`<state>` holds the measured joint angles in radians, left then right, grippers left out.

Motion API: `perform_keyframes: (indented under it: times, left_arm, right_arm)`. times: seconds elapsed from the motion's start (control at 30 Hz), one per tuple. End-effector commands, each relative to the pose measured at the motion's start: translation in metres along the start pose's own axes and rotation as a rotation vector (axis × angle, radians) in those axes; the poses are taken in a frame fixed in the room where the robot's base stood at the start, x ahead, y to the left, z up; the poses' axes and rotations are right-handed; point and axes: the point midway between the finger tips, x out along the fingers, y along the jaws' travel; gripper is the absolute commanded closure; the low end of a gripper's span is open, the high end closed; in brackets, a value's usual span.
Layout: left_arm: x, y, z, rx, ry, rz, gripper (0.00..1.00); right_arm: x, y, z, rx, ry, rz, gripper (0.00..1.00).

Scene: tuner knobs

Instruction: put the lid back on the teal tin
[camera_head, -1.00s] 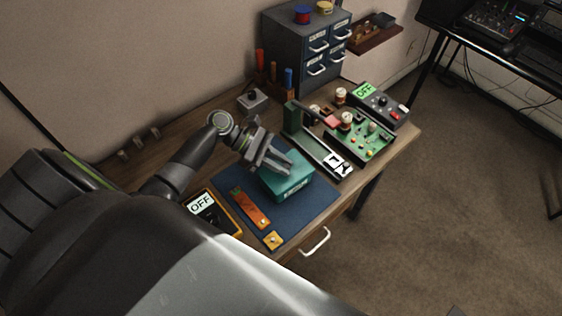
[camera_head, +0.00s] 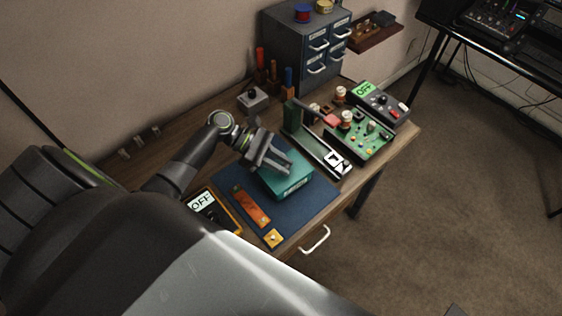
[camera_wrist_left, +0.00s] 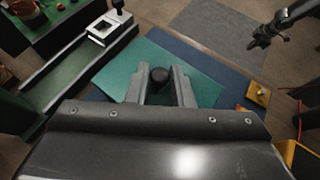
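The teal tin (camera_head: 295,187) stands on the blue mat, with its labelled front side showing. The flat teal lid (camera_wrist_left: 120,72) with a round black knob (camera_wrist_left: 160,75) shows in the left wrist view. In the head view the lid lies over the tin; I cannot tell if it is fully seated. My left gripper (camera_head: 275,162) is above the tin. My right gripper (camera_wrist_left: 267,36) is at the upper right of the wrist view, away from the tin, fingers apart.
A green-based tool with a white end piece (camera_head: 338,161) stands right of the tin, close by. An orange strip (camera_head: 252,207), a yellow piece (camera_head: 274,238) and a meter reading OFF (camera_head: 207,207) lie in front. A green circuit board (camera_head: 362,143) and drawer cabinet (camera_head: 295,45) are farther back.

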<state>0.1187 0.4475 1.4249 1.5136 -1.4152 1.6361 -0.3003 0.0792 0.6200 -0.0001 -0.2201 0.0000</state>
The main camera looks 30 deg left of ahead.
Motion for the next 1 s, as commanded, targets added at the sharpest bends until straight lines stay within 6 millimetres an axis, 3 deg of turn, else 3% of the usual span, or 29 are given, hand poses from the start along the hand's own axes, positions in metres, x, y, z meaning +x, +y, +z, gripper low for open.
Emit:
perform_keyframes:
  times: [0.03,0.17,0.67,1.0]
  left_arm:
    - [0.000,0.000,0.000,0.000,-0.001,0.000,0.72]
    - [0.000,0.000,0.000,0.000,-0.001,0.000,0.56]
    - [-0.005,0.000,-0.001,0.000,0.001,0.000,0.56]
    - [-0.064,0.000,-0.003,0.001,0.007,0.001,0.56]
  right_arm:
    - [0.000,0.000,0.000,0.000,0.000,0.000,1.00]
    - [0.000,0.000,0.000,0.000,0.000,0.000,1.00]
    - [0.001,0.000,0.000,0.000,0.000,0.000,1.00]
    - [0.012,-0.001,0.001,0.000,0.000,0.000,1.00]
